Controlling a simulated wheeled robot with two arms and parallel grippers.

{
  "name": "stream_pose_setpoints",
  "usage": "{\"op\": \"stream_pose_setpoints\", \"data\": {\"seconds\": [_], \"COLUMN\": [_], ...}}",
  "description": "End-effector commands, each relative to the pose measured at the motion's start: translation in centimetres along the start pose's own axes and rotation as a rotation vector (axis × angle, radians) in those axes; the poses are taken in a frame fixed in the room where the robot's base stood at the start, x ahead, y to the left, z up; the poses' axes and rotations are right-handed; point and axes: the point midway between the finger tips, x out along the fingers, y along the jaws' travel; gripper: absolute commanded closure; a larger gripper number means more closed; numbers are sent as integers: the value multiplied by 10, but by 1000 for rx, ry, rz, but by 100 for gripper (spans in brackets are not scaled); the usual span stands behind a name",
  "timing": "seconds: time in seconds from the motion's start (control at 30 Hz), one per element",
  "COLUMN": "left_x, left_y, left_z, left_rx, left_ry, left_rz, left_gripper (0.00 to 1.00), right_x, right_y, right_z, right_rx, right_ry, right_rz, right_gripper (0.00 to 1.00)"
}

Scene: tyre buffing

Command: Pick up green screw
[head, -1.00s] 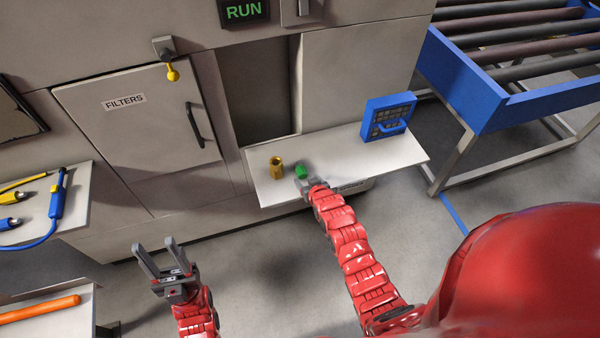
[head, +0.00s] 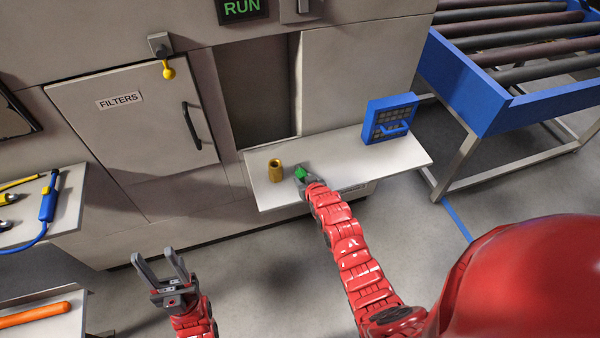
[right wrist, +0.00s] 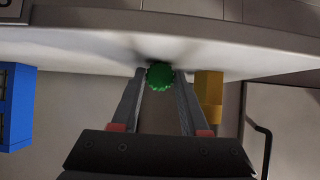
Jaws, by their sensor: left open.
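The green screw (head: 300,173) sits at the front part of the white shelf, right of a gold nut-like piece. My right gripper (head: 304,179) is at it, low over the shelf edge. In the right wrist view the screw's ridged green head (right wrist: 160,76) lies between the two fingertips of my right gripper (right wrist: 160,80). The fingers are very close on both sides; whether they touch it I cannot tell. My left gripper (head: 160,268) is open and empty, held above the floor away from the shelf.
The gold piece (head: 275,171) stands close left of the right gripper and shows beside its finger in the right wrist view (right wrist: 208,86). A blue case (head: 389,119) stands at the right of the white shelf (head: 345,155). A blue-framed roller conveyor (head: 480,95) is further right.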

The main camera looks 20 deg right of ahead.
Motion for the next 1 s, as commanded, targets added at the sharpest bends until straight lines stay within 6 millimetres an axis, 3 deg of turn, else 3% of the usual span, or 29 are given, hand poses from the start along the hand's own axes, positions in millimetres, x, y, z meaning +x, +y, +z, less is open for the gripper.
{"op": "stream_pose_setpoints", "data": {"seconds": [0.1, 1.0], "left_x": [0, 5], "left_y": [0, 0], "left_z": [0, -1], "left_rx": [0, 0], "left_ry": [0, 0], "left_rz": [0, 0], "left_gripper": [50, 50], "right_x": [0, -8], "right_y": [0, 0], "right_z": [0, -13], "right_rx": [0, 0], "right_ry": [1, 3], "right_rz": [0, -1], "right_gripper": [100, 100]}}
